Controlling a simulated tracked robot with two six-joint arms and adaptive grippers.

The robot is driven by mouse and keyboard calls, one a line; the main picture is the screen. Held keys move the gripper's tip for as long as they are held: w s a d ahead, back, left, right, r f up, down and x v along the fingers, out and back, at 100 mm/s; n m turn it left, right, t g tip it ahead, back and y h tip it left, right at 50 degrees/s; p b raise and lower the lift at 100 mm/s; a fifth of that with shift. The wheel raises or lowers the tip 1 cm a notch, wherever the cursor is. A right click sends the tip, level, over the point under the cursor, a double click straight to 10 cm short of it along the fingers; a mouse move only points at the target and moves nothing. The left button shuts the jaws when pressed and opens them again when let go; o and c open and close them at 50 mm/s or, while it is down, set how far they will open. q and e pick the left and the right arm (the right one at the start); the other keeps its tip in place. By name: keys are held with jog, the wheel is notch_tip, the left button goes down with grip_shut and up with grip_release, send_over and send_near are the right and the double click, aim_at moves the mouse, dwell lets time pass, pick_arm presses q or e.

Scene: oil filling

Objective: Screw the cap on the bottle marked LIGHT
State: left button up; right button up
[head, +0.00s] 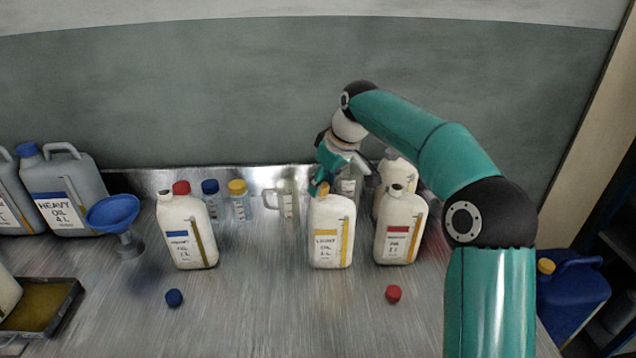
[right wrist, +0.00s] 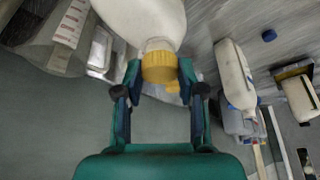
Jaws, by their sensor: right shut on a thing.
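The bottle with the yellow label (head: 331,238) stands upright in the middle of the bench; its small print seems to read LIGHT OIL. My right gripper (head: 320,188) comes down from above and behind onto its neck. It is shut on the yellow cap (head: 323,189), which sits at the mouth of the bottle. In the right wrist view the yellow cap (right wrist: 160,67) is between the two fingertips of the gripper (right wrist: 159,75), against the neck of the white bottle (right wrist: 145,18). How far the thread is engaged cannot be told. My left gripper is not in view.
A blue-label bottle (head: 187,234) and a red-label bottle (head: 401,230) stand either side. A loose blue cap (head: 174,298) and red cap (head: 393,293) lie in front. A blue funnel (head: 112,212), small capped jars (head: 211,198) and a clear jug (head: 287,200) stand around. The front middle is clear.

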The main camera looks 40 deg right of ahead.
jog(key=shift+f, duration=0.25)
dwell(0.4)
jog(key=o, duration=0.7)
jog(key=shift+o, duration=0.2)
jog(key=shift+r, duration=0.1)
